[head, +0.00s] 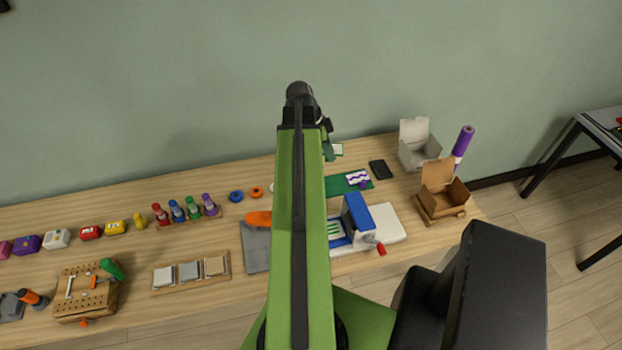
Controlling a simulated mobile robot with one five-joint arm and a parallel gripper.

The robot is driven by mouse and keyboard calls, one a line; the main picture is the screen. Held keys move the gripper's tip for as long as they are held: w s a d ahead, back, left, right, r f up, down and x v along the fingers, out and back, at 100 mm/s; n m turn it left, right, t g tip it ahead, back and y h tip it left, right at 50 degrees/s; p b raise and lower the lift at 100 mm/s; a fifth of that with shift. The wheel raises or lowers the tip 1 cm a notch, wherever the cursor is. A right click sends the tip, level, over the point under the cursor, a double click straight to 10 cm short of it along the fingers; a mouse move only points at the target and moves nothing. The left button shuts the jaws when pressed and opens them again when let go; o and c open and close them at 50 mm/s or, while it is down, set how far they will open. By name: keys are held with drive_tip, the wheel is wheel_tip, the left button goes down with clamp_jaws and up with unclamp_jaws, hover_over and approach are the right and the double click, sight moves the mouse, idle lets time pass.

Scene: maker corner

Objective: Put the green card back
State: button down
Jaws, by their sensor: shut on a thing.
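My gripper (328,148) is at the far end of my raised green arm, above the back edge of the workbench. It is small and partly hidden by the arm. It is shut on a small pale card with green edges (337,149), which I take to be the green card. I cannot make out the fingertips clearly. The card appears clear of the bench, in front of the wall.
My arm hides the middle of the workbench (130,206). A green mat (335,186), blue machine (357,214), black phone (380,169), white box (420,150) and cardboard box (444,190) stand to its right. Colored bottles (178,212) and a swatch tray (190,285) are left.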

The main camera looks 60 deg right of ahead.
drive_tip(key=shift+s+a+r, duration=0.1)
drive_tip(key=shift+s, duration=0.1)
drive_tip(key=s+d+f+n+t+h+b, duration=0.1)
drive_tip(key=s+d+f+n+b, duration=0.1)
drive_tip(key=s+d+f+b, duration=0.4)
drive_tip(key=s+d+f+n+b, duration=0.1)
drive_tip(key=s+d+f+b, duration=0.25)
drive_tip(key=f+b, duration=0.35)
drive_tip(key=shift+n, duration=0.3)
drive_tip(key=w+f+b, duration=0.2)
drive_tip(key=w, duration=0.1)
drive_tip(key=w+a+f+b, duration=0.1)
drive_tip(key=w+f+b, duration=0.1)
drive_tip(key=w, duration=0.2)
drive_tip(key=w+f+b, duration=0.2)
drive_tip(key=w, duration=0.1)
drive_tip(key=shift+w+a+f+b, duration=0.2)
drive_tip(key=shift+a+f+b, duration=0.1)
drive_tip(key=shift+f, duration=0.05)
drive_tip(key=shift+w+a+f, duration=0.1)
drive_tip(key=shift+w, duration=0.35)
wheel_tip(320, 180, down, 4)
drive_tip(key=b, duration=0.4)
drive_tip(key=shift+f+b, duration=0.2)
drive_tip(key=shift+b, duration=0.1)
drive_tip(key=c, duration=1.3)
unclamp_jaws()
drive_tip(key=shift+r, duration=0.1)
drive_tip(key=shift+r, duration=0.1)
